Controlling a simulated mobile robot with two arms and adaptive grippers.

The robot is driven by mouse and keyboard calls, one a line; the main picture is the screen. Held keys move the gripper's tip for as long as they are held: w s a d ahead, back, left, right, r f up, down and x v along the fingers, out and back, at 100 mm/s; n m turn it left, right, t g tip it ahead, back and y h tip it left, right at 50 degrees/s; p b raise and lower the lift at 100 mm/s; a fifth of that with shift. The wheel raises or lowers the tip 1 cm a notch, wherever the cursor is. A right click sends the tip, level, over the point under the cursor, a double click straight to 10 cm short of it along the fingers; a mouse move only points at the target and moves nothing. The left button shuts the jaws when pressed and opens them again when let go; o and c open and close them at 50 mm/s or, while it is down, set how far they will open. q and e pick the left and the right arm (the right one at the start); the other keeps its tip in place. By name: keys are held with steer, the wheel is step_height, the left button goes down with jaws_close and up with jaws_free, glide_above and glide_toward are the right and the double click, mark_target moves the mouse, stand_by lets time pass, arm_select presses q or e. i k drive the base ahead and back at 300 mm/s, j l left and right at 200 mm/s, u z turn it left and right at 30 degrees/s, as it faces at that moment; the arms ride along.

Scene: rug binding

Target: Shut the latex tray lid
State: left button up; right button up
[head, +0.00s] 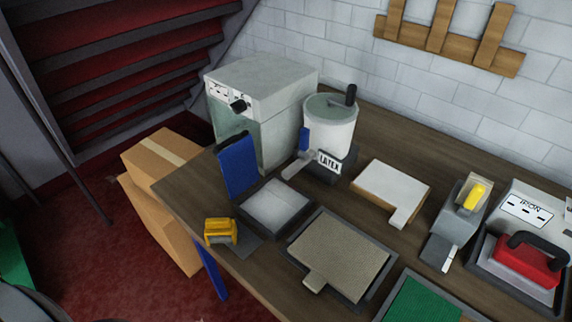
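The latex tray (303,222) is a shallow dark-rimmed tray with a pale white filling, on the wooden table (185,190) near its left end. A blue panel (237,167), which looks like its lid, stands raised nearly upright at the tray's back left edge, so the tray is open. The white latex dispenser (329,128), with a LATEX label and a dark handle on top, stands behind the tray. Its spout reaches toward the tray's back edge. Neither of my grippers is in view.
A grey-white machine (262,115) stands close behind the blue panel. A yellow tool (220,232) sits at the front left. A beige rug piece on a dark board (338,255) lies right of the tray.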

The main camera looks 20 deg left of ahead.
mark_target(238, 163)
steer(key=j+z, duration=0.75)
steer(key=j, duration=0.15)
steer(key=k+j+z, duration=0.1)
steer(key=j+z, duration=0.3)
steer(key=k+j+z, duration=0.15)
steer(key=j+z, duration=0.2)
steer(key=j, duration=0.15)
